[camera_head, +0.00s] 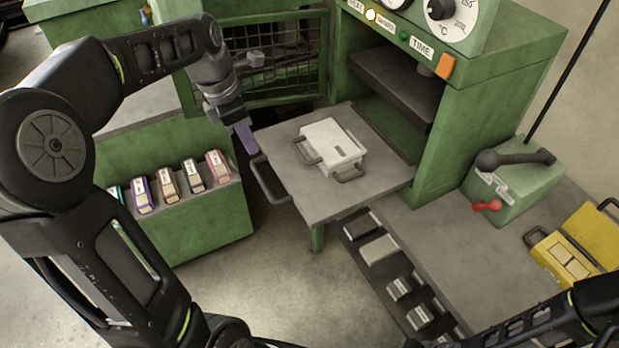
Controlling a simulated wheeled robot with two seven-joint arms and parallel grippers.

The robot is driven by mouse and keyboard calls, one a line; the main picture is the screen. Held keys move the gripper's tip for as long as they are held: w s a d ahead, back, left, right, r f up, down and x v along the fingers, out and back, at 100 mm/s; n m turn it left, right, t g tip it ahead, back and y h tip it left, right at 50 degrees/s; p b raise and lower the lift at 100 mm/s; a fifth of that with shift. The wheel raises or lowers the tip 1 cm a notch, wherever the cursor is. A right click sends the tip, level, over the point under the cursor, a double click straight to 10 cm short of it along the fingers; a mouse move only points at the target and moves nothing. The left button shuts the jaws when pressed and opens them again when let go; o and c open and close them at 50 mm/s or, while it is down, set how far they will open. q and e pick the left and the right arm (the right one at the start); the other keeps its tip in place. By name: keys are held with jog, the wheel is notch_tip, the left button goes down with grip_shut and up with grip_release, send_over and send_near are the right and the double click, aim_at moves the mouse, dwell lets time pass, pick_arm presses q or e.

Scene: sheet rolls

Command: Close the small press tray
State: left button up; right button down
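The press tray (310,198) is a flat grey plate pulled out of the green press (465,95), with a dark handle (269,180) on its front left edge. A pale metal mould (333,140) with dark handles lies on the tray. My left gripper (246,138) hangs just beyond the tray handle, near the tray's left corner, and appears apart from it. A purple fingertip shows on it, but the gap between the fingers is not clear. My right arm enters at the lower right, and its gripper is out of view.
A mesh guard door (285,55) stands open behind my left gripper. A green lever box (512,190) and a yellow mould (590,235) are on the right.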

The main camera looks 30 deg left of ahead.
pick_arm(q)
jog(key=shift+w+d+r+n, duration=0.1)
jog(key=shift+w+d+n, duration=0.2)
jog(key=shift+d, duration=0.1)
jog(key=shift+c, duration=0.7)
jog(key=shift+a, duration=0.2)
grip_shut()
jog(key=x, duration=1)
jog(key=shift+w+a, duration=0.2)
jog(key=shift+w, duration=0.05)
pick_arm(e)
jog(key=shift+r, duration=0.15)
